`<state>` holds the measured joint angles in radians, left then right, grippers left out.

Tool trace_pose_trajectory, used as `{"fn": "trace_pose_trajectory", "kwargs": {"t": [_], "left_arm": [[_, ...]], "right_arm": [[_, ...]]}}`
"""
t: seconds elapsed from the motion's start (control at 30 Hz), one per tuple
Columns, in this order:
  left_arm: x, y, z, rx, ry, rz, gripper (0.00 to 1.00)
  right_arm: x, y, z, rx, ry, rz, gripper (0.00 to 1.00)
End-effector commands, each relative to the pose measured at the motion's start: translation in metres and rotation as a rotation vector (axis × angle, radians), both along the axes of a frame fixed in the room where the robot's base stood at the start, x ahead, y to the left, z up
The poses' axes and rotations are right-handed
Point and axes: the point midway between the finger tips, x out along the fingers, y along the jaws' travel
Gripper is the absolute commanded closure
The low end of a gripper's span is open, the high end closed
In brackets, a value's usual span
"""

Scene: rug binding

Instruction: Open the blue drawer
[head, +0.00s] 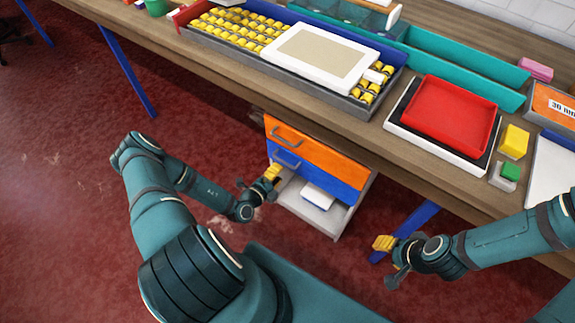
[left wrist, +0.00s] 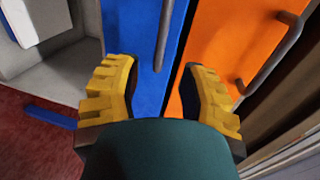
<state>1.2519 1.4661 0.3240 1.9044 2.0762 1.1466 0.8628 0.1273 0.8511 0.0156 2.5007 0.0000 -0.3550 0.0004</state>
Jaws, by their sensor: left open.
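The blue drawer (head: 325,175) is the lower of two drawers in a small cabinet under the workbench. Its front looks about flush with the orange drawer (head: 325,151) above it. The blue drawer also fills the middle of the left wrist view (left wrist: 130,45), with its grey bar handle (left wrist: 164,35). My left gripper (head: 272,172) is open at the left part of the blue front, by the handle. In the left wrist view, the handle's end shows between the two yellow fingers; contact cannot be told. My right gripper (head: 383,243) is right of the cabinet, its finger gap unclear.
Below the blue drawer is an open shelf (head: 305,212) with a white box (head: 317,197). The workbench edge (head: 240,88) overhangs the cabinet. A blue table leg (head: 405,230) stands right.

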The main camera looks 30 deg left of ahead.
Motion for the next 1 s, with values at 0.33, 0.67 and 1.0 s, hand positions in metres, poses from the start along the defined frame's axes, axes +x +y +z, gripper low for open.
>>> {"fn": "trace_pose_trajectory", "kwargs": {"t": [0.33, 0.67, 1.0], "left_arm": [[0.053, -0.005, -0.012, 0.000, 0.000, -0.002, 0.59], [0.063, -0.006, -0.013, 0.000, 0.001, -0.002, 0.59], [0.063, -0.006, -0.013, 0.001, 0.001, -0.002, 1.00]], "right_arm": [[0.003, 0.000, -0.014, -0.001, -0.007, -0.002, 0.53], [0.003, 0.000, -0.015, -0.001, -0.008, -0.002, 0.53], [0.003, 0.000, -0.015, -0.001, -0.008, -0.002, 0.53]]}}
